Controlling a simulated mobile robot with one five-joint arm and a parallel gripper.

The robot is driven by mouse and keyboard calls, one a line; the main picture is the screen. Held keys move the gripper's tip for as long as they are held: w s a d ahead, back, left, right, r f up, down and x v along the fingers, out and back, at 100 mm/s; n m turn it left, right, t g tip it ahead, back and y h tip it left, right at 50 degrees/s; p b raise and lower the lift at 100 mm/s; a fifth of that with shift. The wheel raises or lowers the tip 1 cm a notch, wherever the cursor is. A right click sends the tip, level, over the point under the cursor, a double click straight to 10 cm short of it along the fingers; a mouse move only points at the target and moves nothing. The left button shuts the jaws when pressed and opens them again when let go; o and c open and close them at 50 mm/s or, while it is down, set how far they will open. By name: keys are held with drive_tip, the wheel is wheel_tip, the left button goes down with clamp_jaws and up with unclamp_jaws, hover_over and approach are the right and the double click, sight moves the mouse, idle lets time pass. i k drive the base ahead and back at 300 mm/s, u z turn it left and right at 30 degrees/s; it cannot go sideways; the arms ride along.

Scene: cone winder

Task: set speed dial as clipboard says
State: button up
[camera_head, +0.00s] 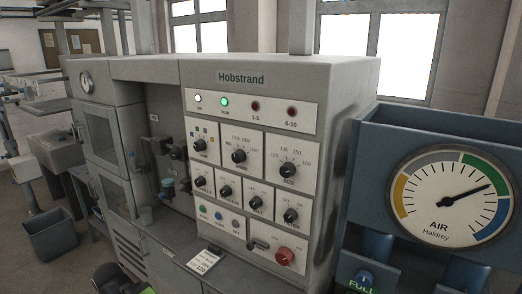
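The grey Hobstrand machine (310,75) carries a pale control panel with several black dials. The upper middle dial (239,156) has a scale that seems to run in the thousands; I cannot read its label or exact setting. A dial labelled SIZE (288,170) is to its right, and a smaller dial (200,145) is to its left. Several more dials (255,202) form a lower row. A white card (204,261) with printed lines, possibly the clipboard, lies at the ledge below the panel; its text is too small to read surely. No gripper fingers show.
A red knob (284,256) sits low on the panel. Green and white lamps (224,101) glow at its top. At right stands a blue unit with an AIR gauge (450,198). A dark bin (52,234) stands at left. A dark shape at bottom left is unclear.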

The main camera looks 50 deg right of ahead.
sight(239, 156)
drive_tip(key=z, duration=1.35)
